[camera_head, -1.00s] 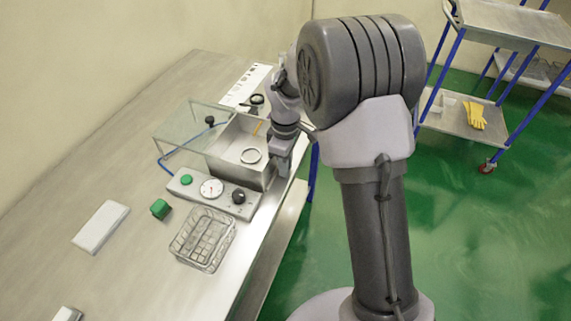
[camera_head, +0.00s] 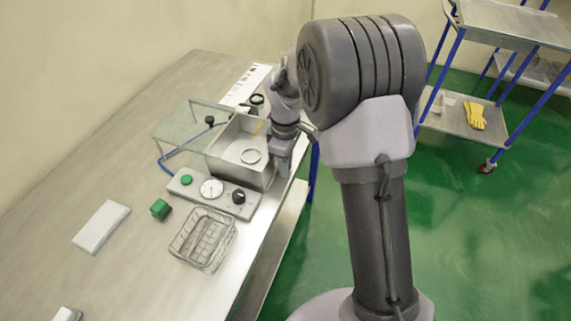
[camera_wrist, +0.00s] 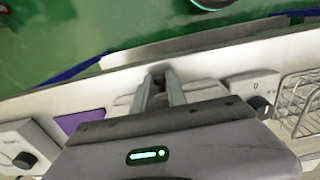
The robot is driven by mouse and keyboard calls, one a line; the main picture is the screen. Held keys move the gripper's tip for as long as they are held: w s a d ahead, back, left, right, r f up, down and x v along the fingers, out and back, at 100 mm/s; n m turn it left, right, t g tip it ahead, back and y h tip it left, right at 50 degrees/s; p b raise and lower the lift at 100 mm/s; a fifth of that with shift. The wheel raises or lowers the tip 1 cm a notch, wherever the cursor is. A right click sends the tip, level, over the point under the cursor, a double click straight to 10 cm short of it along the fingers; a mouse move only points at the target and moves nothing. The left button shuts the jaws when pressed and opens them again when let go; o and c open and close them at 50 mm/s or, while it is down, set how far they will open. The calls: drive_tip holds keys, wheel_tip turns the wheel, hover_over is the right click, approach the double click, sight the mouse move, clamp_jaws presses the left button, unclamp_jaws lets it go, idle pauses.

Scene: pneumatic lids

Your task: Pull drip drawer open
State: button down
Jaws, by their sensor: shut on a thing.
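My gripper (camera_head: 283,166) is low at the box's right side, by the bench edge, and partly hidden by my arm. In the wrist view my gripper (camera_wrist: 158,78) has its two fingers close together on a small dark piece, apparently the drip drawer's handle. The drawer's front is mostly hidden behind the fingers and the gripper body, and I cannot tell how far it stands out.
A control panel (camera_head: 212,189) with a gauge and knob, a wire basket (camera_head: 186,258), a green block (camera_head: 160,209) and a white slab (camera_head: 99,227) lie on the bench. A purple piece (camera_wrist: 80,121) shows left of my gripper. Open green floor lies beyond the bench edge.

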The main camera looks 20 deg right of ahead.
idle(0.3)
drive_tip(key=s+d+p, duration=0.2)
drive_tip(key=s+d, duration=0.4)
drive_tip(key=d, duration=0.3)
drive_tip(key=shift+s+d, duration=0.25)
drive_tip(key=shift+s, duration=0.15)
drive_tip(key=c, duration=1.4)
unclamp_jaws()
drive_tip(key=shift+o, duration=0.2)
wheel_tip(320, 180, up, 17)
drive_tip(key=p, duration=0.6)
drive_tip(key=shift+r, duration=0.2)
